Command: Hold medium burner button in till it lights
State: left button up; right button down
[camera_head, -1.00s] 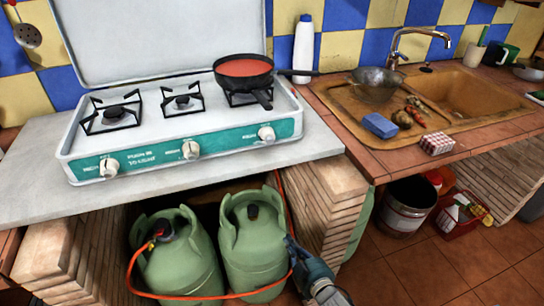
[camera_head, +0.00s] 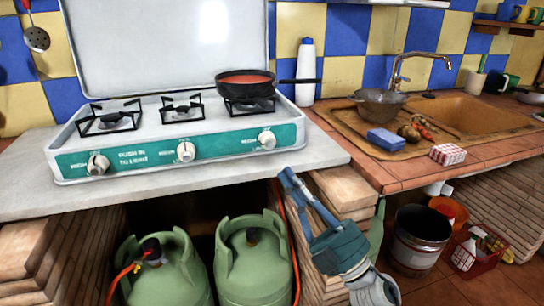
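A white gas stove (camera_head: 230,166) with a green front panel stands on the grey counter. Its panel has three white knobs: the left knob (camera_head: 98,164), the middle knob (camera_head: 186,151) and the right knob (camera_head: 267,140). Behind them are the left burner (camera_head: 112,121), the middle burner (camera_head: 182,111) and a right burner under a pan (camera_head: 246,82) of red content. I see no flame. My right gripper (camera_head: 287,176) is in front of the counter edge, below the right knob and apart from it. Its fingers draw together at the tips, with nothing between them. My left gripper is out of view.
The raised stove lid (camera_head: 168,40) stands behind the burners. The pan's handle reaches right toward a white bottle (camera_head: 304,72). Green gas cylinders (camera_head: 253,262) sit below the counter. A sink (camera_head: 480,118) and a blue sponge (camera_head: 386,138) are at the right.

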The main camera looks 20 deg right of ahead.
aim_at(270, 144)
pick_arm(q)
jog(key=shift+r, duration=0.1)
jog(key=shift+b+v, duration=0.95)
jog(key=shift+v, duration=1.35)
pick_arm(e)
jog(key=shift+w+a, duration=0.15)
jog(key=shift+w, duration=4.3)
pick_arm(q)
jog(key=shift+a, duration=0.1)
pick_arm(e)
jog(key=shift+w, duration=0.15)
jog(key=shift+w, duration=0.3)
